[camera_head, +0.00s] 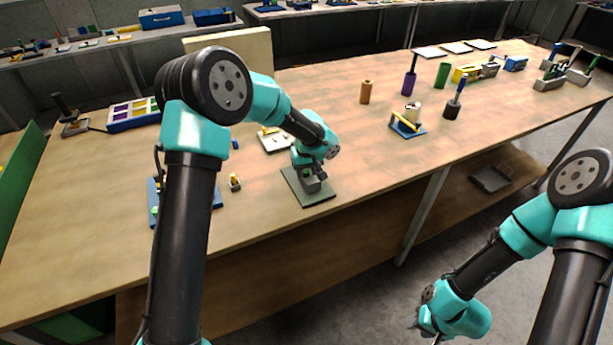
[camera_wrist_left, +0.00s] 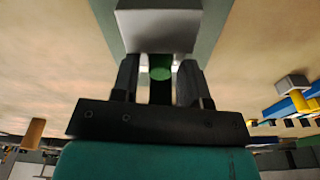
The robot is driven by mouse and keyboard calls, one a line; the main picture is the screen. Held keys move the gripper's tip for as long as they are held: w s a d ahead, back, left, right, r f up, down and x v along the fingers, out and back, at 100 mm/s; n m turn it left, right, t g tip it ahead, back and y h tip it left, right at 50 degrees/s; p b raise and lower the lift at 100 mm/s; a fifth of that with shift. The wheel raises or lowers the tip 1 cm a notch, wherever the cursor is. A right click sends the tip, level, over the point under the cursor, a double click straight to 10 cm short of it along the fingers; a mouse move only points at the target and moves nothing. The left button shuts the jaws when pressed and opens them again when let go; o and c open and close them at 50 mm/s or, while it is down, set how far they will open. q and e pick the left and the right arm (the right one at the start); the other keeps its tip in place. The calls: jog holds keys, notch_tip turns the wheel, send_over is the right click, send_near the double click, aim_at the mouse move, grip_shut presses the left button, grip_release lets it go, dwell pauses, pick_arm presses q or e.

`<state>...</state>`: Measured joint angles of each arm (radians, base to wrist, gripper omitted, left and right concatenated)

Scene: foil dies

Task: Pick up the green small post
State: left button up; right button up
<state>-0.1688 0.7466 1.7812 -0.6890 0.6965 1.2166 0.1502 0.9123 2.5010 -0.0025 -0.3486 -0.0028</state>
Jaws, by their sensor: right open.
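My left gripper (camera_wrist_left: 158,78) has one dark finger on each side of the post. Narrow gaps show between the fingers and the post, so it looks open around it. In the head view my left gripper (camera_head: 311,175) is low over a dark green plate (camera_head: 319,199) and mostly hides the post and block. My right gripper (camera_head: 420,318) is open, low in front of the table, and its fingers barely show.
A white plate (camera_head: 273,140) lies behind my left gripper. A small block with a yellow peg (camera_head: 235,183) stands to its left. A blue stand with a yellow bar (camera_head: 407,128), an orange cylinder (camera_head: 366,92) and a purple cylinder (camera_head: 409,84) stand further back right. Table front right is clear.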

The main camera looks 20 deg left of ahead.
aim_at(307, 171)
pick_arm(q)
grip_shut()
notch_tip(307, 171, up, 10)
dwell(0.8)
dwell(0.3)
